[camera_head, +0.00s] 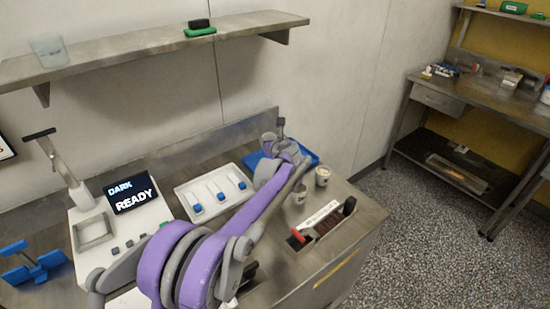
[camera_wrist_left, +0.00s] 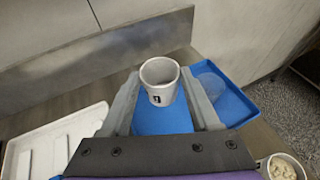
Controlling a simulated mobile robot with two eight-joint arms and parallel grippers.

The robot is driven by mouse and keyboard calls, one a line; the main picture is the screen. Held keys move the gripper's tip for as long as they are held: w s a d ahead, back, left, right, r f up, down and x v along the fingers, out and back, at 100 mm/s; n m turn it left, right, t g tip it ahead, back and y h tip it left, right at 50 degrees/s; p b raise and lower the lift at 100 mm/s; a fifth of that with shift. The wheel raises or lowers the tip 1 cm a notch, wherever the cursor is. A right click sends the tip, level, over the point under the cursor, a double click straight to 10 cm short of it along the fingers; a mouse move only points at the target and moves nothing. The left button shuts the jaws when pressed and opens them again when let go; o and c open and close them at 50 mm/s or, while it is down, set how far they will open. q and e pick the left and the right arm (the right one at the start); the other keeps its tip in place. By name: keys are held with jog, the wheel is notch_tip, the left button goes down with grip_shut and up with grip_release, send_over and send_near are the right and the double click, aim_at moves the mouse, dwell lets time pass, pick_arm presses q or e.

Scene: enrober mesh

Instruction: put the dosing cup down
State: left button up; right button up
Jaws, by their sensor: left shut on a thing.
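In the left wrist view the dosing cup (camera_wrist_left: 158,82), white with a dark mark on its side, is upright between the fingers of my left gripper (camera_wrist_left: 163,98), which is shut on it. The blue tray (camera_wrist_left: 238,106) lies below and behind the cup; I cannot tell whether the cup touches it. In the head view my left gripper (camera_head: 279,128) is at the back of the bench over the tray (camera_head: 312,158). My arm hides much of the tray there, and I cannot make out the cup. My right gripper is not in view.
A clear cup (camera_wrist_left: 208,86) is at the tray's right side. A cup with pale contents (camera_head: 322,176) and a grey cup (camera_head: 299,195) stand nearby. The wall is behind.

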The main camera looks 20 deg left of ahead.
pick_arm(q)
notch_tip(320, 180, down, 8)
jog(key=shift+f, duration=0.1)
dwell(0.4)
jog(key=o, duration=1.3)
jog(key=shift+f, duration=0.1)
jog(key=shift+o, duration=0.2)
jog(key=shift+s+d+r, duration=0.1)
jog(key=shift+r, duration=0.2)
jog(key=v, duration=1.1)
jog(key=shift+s+d+b, duration=0.3)
jog(key=shift+s+b, duration=0.05)
